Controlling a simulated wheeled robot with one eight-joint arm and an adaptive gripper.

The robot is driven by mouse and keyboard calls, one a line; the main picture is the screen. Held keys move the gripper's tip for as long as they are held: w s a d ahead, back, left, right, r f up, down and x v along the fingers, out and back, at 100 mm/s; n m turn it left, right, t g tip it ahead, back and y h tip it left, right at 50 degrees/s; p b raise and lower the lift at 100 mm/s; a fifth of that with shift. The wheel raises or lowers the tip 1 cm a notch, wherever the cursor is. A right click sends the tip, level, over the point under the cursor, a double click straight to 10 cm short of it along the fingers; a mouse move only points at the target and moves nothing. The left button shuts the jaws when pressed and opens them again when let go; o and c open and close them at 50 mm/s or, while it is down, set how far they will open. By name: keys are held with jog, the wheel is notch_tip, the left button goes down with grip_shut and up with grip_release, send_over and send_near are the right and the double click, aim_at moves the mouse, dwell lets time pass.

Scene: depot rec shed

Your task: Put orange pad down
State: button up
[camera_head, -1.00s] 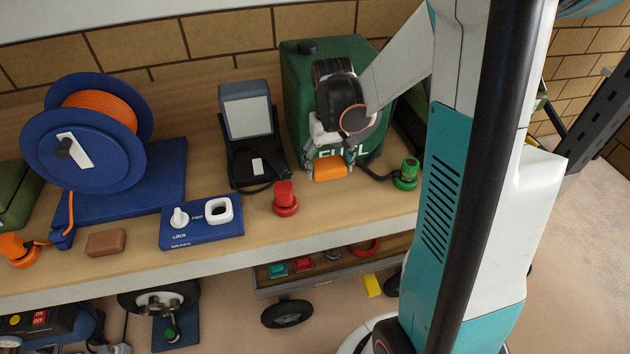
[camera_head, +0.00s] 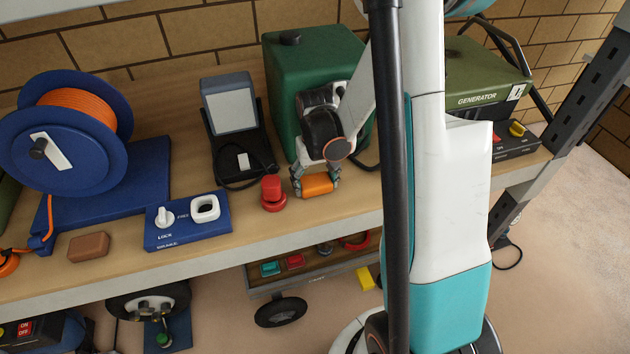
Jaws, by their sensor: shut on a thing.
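The orange pad (camera_head: 318,186) is a small rounded block. My gripper (camera_head: 316,184) is shut on it, pointing down, with a finger at each end of the pad. Both are low over the wooden bench (camera_head: 330,208), in front of the green fuel can (camera_head: 292,70) and just right of a red knob-like piece (camera_head: 272,192). I cannot tell whether the pad touches the bench top. My arm hides part of the bench to the right.
A blue brake panel (camera_head: 188,220), a brown block (camera_head: 88,247) and a blue cable reel (camera_head: 110,150) stand to the left. A work lamp (camera_head: 230,110) is behind. A green generator (camera_head: 484,75) is at right. A cart (camera_head: 335,271) shows below the bench edge.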

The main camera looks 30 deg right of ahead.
aim_at(315, 181)
jog(key=shift+f, duration=0.2)
jog(key=o, duration=1)
jog(key=shift+r, duration=0.1)
jog(key=shift+c, duration=0.2)
notch_tip(315, 181, up, 12)
jog(key=p, duration=0.2)
jog(key=shift+r+p, duration=0.15)
jog(key=shift+p, duration=0.15)
